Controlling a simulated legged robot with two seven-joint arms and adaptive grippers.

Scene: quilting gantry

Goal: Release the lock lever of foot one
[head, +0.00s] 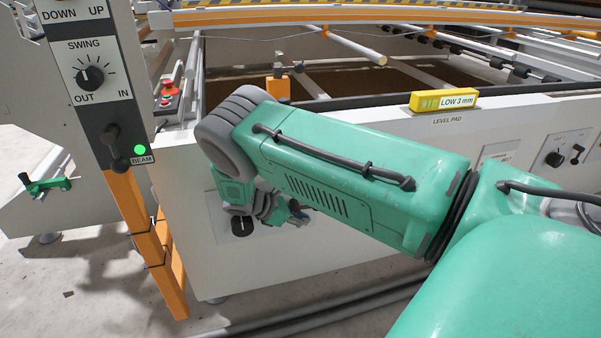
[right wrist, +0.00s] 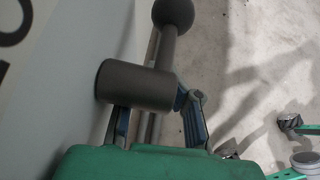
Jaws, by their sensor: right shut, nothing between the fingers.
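In the right wrist view a dark lever fills the middle: a thick grey hub (right wrist: 135,86) stands out from the pale panel, and a rod with a ball end (right wrist: 173,14) points up from it. I take it for the lock lever; no foot number is readable. My right gripper (head: 299,215) is low against the machine's front panel in the head view, partly behind my forearm. Its blue-grey fingers also show in the wrist view (right wrist: 154,112), close to the hub. It is shut and empty; contact with the hub cannot be told. My left gripper is out of view.
A black knob (head: 241,227) sits on the white front panel (head: 330,256) beside my wrist. A control column with a SWING dial (head: 90,77) and orange posts (head: 137,225) stand at left. A yellow LOW 3 mm block (head: 443,100) rests on the panel's top edge.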

